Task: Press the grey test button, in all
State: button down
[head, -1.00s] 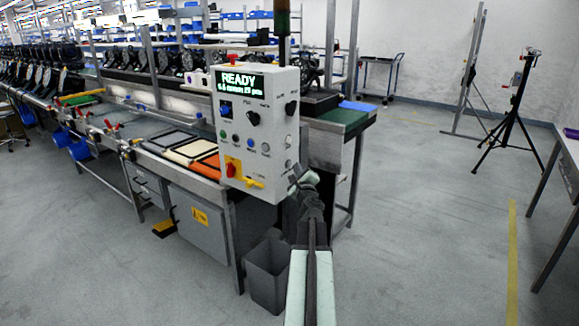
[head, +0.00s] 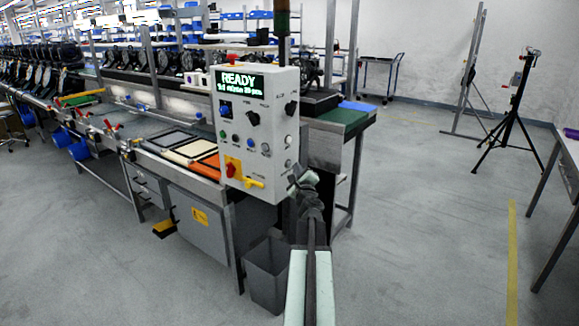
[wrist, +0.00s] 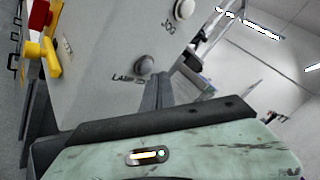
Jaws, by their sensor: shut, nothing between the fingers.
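The white control box (head: 258,120) stands at the bench end, with a display reading READY. Its right side face carries a dark knob (head: 291,107) and two round grey buttons. The lower grey button (head: 288,163) shows in the wrist view (wrist: 144,64) beside a partly covered label beginning "LA"; the upper one (wrist: 184,9) is next to "JOG". I cannot read a "test" label. My gripper (head: 300,178) is shut and empty, just below the lower button in the head view. Its fingers (wrist: 158,92) are close below that button; contact cannot be told.
A yellow handle and red switch (head: 233,167) are on the box front. A grey bin (head: 266,270) stands on the floor under the bench end. The bench (head: 180,160) runs left. Open floor (head: 430,200) lies to the right, with a tripod (head: 513,110) farther back.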

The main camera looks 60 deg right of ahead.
jog(key=shift+w, duration=0.4)
jog(key=shift+w, duration=0.4)
dwell(0.4)
jog(key=shift+s, duration=0.85)
jog(key=s, duration=0.5)
dwell(0.4)
jog(key=shift+s+a, duration=0.1)
dwell(0.6)
